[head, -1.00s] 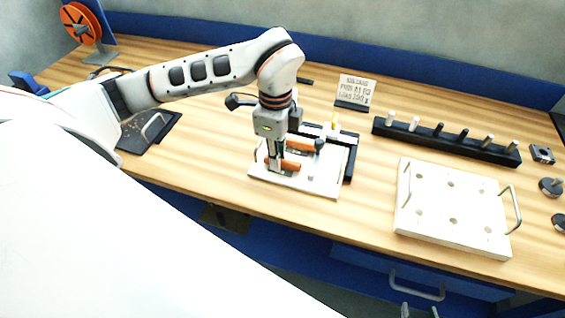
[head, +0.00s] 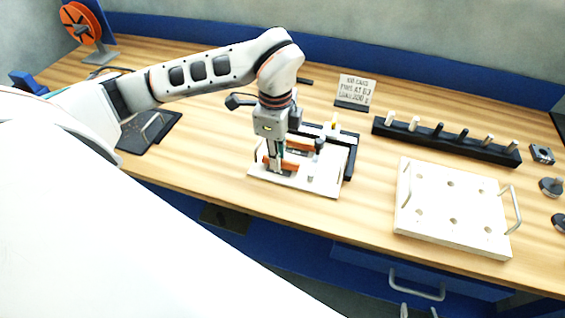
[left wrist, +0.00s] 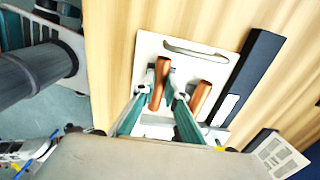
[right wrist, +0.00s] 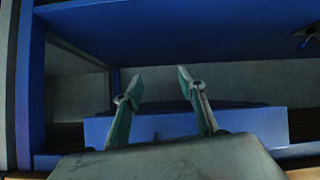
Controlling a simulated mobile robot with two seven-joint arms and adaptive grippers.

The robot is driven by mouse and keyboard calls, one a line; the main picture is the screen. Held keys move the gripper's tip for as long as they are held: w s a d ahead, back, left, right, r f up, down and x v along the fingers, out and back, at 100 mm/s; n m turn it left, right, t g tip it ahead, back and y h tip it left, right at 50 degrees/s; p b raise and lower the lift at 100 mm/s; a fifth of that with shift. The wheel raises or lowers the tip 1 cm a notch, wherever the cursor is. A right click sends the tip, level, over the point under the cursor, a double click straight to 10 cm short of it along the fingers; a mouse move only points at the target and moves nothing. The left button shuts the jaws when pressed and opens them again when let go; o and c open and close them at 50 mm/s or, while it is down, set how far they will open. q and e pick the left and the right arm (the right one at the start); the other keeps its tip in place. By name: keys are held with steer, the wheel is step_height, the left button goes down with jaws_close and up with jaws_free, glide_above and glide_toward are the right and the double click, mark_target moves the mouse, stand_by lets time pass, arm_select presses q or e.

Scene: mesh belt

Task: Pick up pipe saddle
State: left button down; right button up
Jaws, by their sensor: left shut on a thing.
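A copper-coloured, tube-like piece, which I take to be the pipe saddle (left wrist: 158,84), is at a white plate (head: 322,185) on the wooden bench. A second copper-coloured piece (left wrist: 201,98) lies beside it on the plate. My left gripper (head: 274,165) points down over the plate's left part. In the left wrist view its two fingers (left wrist: 166,84) stand on either side of the first piece and are shut on it. I cannot tell whether the piece is clear of the plate. My right gripper (right wrist: 157,84) is open and empty, facing the blue bench front.
A black rack with several pegs (head: 445,137) stands behind a white holed board (head: 457,246) with handles. A small sign (head: 356,90) stands at the back. A dark mat (head: 150,132) lies left, near an orange reel (head: 80,24). Bare wood separates plate and board.

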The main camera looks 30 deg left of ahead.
stand_by(0.3)
arm_select(q)
steer(key=shift+r, duration=0.45)
step_height(320, 180, up, 19)
stand_by(0.4)
